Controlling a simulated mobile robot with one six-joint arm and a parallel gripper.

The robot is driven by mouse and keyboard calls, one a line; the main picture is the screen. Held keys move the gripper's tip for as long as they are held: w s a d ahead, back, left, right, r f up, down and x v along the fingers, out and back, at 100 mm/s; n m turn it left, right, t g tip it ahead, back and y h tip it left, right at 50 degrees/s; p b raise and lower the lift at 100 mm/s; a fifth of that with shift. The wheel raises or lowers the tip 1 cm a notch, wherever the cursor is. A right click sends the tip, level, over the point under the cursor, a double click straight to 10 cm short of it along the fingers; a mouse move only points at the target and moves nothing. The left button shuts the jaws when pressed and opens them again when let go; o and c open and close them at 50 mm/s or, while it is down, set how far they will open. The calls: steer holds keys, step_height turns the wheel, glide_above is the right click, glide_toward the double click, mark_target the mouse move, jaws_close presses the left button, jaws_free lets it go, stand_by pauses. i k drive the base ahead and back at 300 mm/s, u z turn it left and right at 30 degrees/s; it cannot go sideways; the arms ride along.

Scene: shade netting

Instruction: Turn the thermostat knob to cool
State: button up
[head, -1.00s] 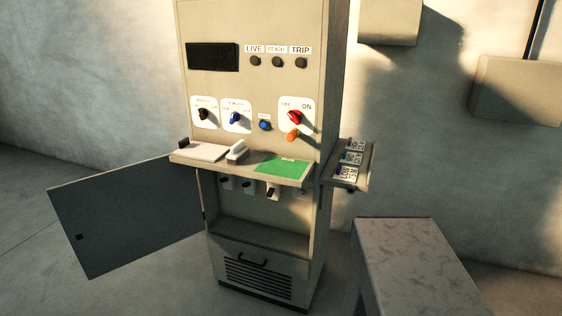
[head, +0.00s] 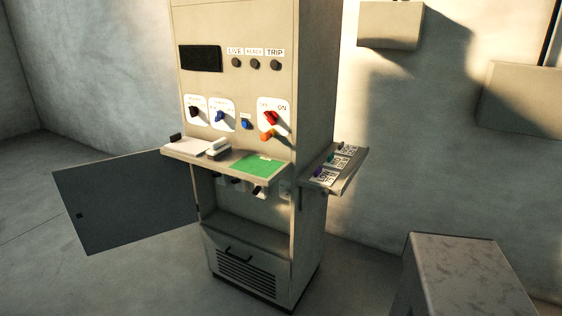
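A tall beige cabinet (head: 314,120) stands in the middle of the head view. Its front has a black knob (head: 194,113) and a blue knob (head: 220,116), each on a white plate. The small lettering on these plates is too blurred to read, so I cannot tell which is the thermostat knob or where cool is marked. A red knob (head: 270,117) to the right sits on a plate with ON legible at its upper right. My gripper is not in view.
A ledge (head: 190,156) with a green mat (head: 257,164) juts out below the knobs. An open grey door (head: 125,195) sticks out left. A side shelf (head: 345,178) with tagged items projects right. A stone-like block (head: 460,275) stands front right. Floor is clear between block and cabinet.

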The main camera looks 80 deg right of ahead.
mark_target(286, 193)
steer(key=u, duration=0.1)
steer(key=k, duration=1.05)
steer(key=z, duration=2.05)
steer(key=i, duration=0.9)
steer(key=z, duration=0.15)
